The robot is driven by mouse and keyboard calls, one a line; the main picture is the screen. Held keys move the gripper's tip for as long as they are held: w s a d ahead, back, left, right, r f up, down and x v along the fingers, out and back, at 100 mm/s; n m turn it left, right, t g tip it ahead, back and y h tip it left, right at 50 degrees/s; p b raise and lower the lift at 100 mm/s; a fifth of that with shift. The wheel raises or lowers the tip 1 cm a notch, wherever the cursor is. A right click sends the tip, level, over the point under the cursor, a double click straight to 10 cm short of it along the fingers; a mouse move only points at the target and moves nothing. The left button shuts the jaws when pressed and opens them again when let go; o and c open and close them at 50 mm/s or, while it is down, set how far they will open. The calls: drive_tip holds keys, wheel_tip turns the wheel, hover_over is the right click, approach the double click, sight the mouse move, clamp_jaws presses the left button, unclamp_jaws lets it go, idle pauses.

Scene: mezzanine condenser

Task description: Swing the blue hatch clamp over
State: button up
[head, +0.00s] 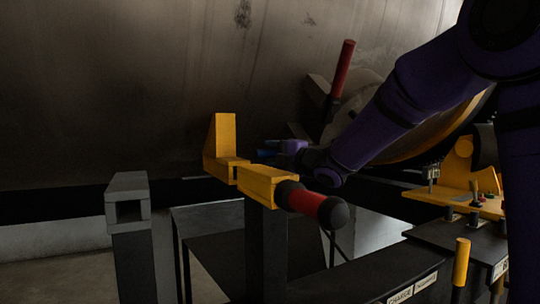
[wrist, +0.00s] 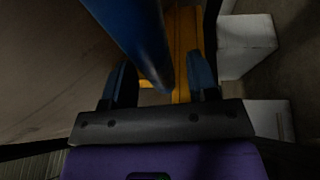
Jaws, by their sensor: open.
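In the wrist view, a blue bar (wrist: 137,35), which looks like the blue hatch clamp's handle, runs down from the top edge and ends between the fingers of my gripper (wrist: 162,78). The fingers stand apart on either side of the bar, with a gap showing on both sides. In the head view, my gripper (head: 270,149) is at the end of my purple arm, behind the yellow bracket. Small blue parts show there, but I cannot tell fingers from clamp. The clamp's pivot and the rest of the hatch are hidden.
A yellow bracket (head: 221,140) and a lever with a red grip and black knob (head: 314,204) stand in front of my gripper. A red handle (head: 342,68) rises behind my arm. A control panel (head: 470,202) is at right. A grey post (head: 128,200) stands at left.

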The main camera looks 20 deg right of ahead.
drive_tip(key=shift+w+a, duration=0.25)
drive_tip(key=shift+w, duration=0.15)
clamp_jaws()
